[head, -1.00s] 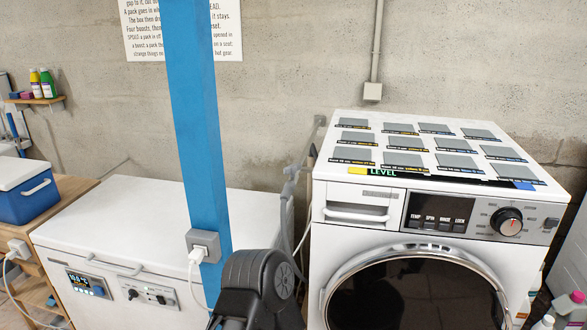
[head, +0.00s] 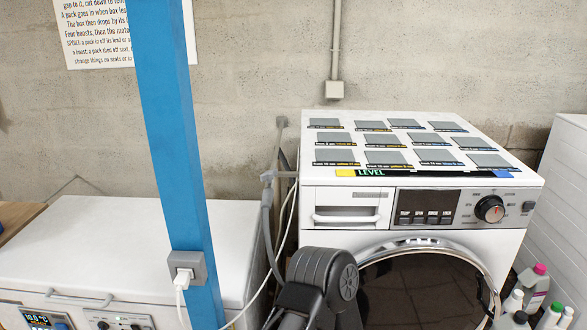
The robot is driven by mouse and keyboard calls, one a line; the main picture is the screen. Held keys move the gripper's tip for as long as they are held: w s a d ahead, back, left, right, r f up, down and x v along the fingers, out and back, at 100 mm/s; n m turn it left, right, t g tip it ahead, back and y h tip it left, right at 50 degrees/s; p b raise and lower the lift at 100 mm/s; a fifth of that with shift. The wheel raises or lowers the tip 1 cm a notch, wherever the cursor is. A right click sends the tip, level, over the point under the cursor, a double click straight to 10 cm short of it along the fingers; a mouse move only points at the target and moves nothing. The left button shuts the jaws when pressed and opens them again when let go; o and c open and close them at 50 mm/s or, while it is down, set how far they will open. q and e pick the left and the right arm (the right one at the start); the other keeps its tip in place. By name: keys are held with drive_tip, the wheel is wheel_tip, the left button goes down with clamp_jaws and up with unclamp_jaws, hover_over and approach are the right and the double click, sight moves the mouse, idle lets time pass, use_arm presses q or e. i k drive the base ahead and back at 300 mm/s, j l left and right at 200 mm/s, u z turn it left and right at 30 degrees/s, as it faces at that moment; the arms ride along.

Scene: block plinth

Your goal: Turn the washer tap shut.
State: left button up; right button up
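The washer (head: 330,240) is white, with a round dark door, a drawer and a control panel. A grey tap (head: 268,178) is on the left side of the washer, between it and the blue post. A grey hose (head: 267,225) runs down from it behind the washer's left edge. The tap is small here, and I cannot tell how its handle is turned. A black arm link of mine rises at the bottom centre, in front of the washer's lower left corner. Neither of my grippers shows in the head view.
A blue post (head: 170,140) with a socket (head: 188,268) and plug stands left of the tap. A white chest freezer (head: 90,240) is behind it. Grey pads (head: 334,139) lie on the washer top. Several bottles (head: 535,290) stand at the lower right.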

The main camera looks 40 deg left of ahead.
sight(269, 175)
drive_tip(key=k+j+z, duration=0.15)
drive_tip(key=j, duration=0.4)
drive_tip(key=k+j+z, duration=0.15)
drive_tip(key=k+j, duration=0.2)
drive_tip(key=j, duration=0.15)
drive_tip(key=k+j+z, duration=0.1)
drive_tip(key=k+j, duration=0.2)
drive_tip(key=j, duration=0.2)
drive_tip(key=k+j+z, duration=0.15)
drive_tip(key=k+j, duration=0.15)
drive_tip(key=j, duration=0.15)
drive_tip(key=k+j, duration=0.65)
drive_tip(key=j, duration=0.25)
drive_tip(key=k+j, duration=0.35)
drive_tip(key=j+z, duration=0.05)
drive_tip(key=j, duration=0.1)
